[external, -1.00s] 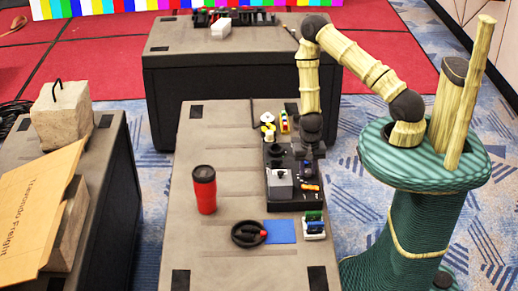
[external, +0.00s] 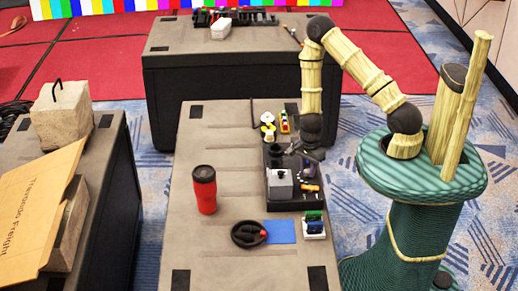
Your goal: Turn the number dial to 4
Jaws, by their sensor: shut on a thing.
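A black control panel (external: 290,202) lies on the grey case-like table, with a grey box (external: 280,184) and small knobs and coloured parts on it. My gripper (external: 308,163) points down at the right side of this panel. It is shut on a small dark part there, which looks to be the number dial. The dial is mostly hidden by my fingers and too small for me to read its numbers or pointer.
A red tumbler (external: 204,190) stands left of the panel. A black bowl (external: 249,234), a blue square (external: 280,231) and a small white holder (external: 314,225) lie in front. Small coloured items (external: 267,127) sit behind. The table's left side is mostly clear.

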